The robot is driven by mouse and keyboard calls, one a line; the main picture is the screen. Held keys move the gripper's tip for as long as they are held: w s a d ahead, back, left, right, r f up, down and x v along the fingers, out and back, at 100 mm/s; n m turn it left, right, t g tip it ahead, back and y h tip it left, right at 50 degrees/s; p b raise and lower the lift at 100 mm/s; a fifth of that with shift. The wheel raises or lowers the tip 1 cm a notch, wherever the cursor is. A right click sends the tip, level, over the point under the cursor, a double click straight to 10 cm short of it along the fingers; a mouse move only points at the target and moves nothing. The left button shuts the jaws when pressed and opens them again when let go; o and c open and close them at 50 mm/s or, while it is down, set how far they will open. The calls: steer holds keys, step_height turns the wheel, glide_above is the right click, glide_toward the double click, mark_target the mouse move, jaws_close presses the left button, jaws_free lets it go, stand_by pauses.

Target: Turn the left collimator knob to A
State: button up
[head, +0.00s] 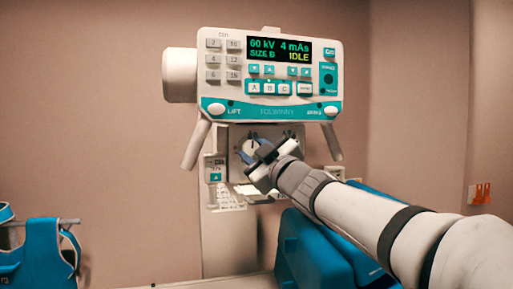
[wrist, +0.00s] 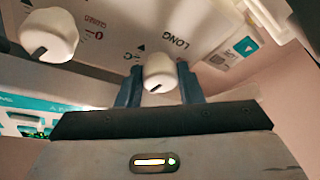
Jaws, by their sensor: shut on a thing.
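The left collimator knob (wrist: 160,70) is a white round knob with a dark pointer mark, seen close in the wrist view between my fingers, beside the printed word LONG. My gripper (wrist: 160,82) is shut on it, with one dark blue finger on each side. In the head view my gripper (head: 257,152) reaches the left dial (head: 242,147) on the collimator face and covers part of it. The dial's letters are too small or hidden to read there. The other white knob (wrist: 48,35) stands free at the upper left of the wrist view.
Above the collimator is a control panel (head: 270,77) reading 60 kV, 4 mAs, SIZE B, IDLE. Grey handles (head: 195,145) slant down at both sides. A blue padded thing (head: 305,250) stands below my arm, and a blue apron (head: 40,255) hangs at left.

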stand_by(0.3)
steer(key=o, duration=1)
steer(key=b+v, duration=0.1)
steer(key=v, duration=0.6)
steer(key=shift+s+d+f, duration=0.1)
steer(key=shift+s+d, duration=0.1)
steer(key=shift+s, duration=0.15)
